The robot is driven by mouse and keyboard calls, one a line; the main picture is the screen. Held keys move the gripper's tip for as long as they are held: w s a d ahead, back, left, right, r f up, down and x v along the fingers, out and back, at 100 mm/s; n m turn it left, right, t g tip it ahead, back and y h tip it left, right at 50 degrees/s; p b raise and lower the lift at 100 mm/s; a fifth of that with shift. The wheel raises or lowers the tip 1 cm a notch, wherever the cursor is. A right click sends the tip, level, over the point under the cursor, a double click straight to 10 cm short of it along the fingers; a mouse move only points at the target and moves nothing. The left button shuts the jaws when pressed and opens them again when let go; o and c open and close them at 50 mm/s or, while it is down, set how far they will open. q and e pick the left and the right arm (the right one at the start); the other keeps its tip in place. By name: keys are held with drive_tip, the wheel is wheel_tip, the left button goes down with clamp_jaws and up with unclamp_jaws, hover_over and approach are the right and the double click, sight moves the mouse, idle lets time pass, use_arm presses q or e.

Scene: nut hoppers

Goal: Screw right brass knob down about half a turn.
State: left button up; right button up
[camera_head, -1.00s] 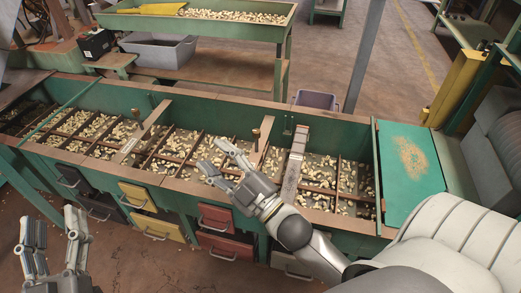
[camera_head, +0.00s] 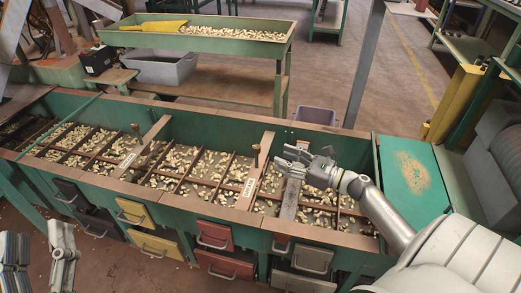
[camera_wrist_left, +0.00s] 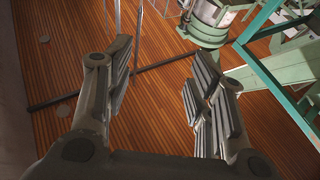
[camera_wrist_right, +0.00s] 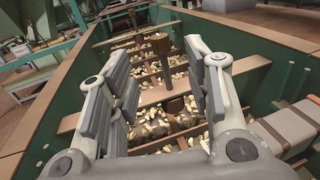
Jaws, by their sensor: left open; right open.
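The right brass knob (camera_head: 256,150) stands upright on a thin post above a labelled wooden crossbar (camera_head: 248,187) in the green hopper. My right gripper (camera_head: 281,157) is open just to the right of the knob, fingers pointing left toward it, apart from it. In the right wrist view the brass knob (camera_wrist_right: 160,42) shows upright beyond and between the two open fingers (camera_wrist_right: 160,95), with nothing gripped. The left brass knob (camera_head: 135,129) stands on another crossbar farther left. My left gripper (camera_head: 38,250) is open and empty at the lower left, away from the hopper.
The long green hopper (camera_head: 180,200) has compartments full of nuts and several drawers in front. A metal-topped bar (camera_head: 290,199) crosses it below my right gripper. A green tray of nuts (camera_head: 200,35) and a grey bin (camera_head: 160,69) are behind.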

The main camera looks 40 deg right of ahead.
sight(256, 149)
drive_tip(key=b+x, duration=0.1)
drive_tip(key=x, duration=0.8)
use_arm(q)
drive_tip(key=s+r+t, duration=0.2)
drive_tip(key=r, duration=0.1)
drive_tip(key=r+t, duration=0.1)
drive_tip(key=shift+s+r+h, duration=0.15)
drive_tip(key=shift+s+h, duration=0.25)
use_arm(e)
clamp_jaws()
use_arm(q)
drive_tip(key=shift+a, duration=0.1)
drive_tip(key=shift+w, duration=0.15)
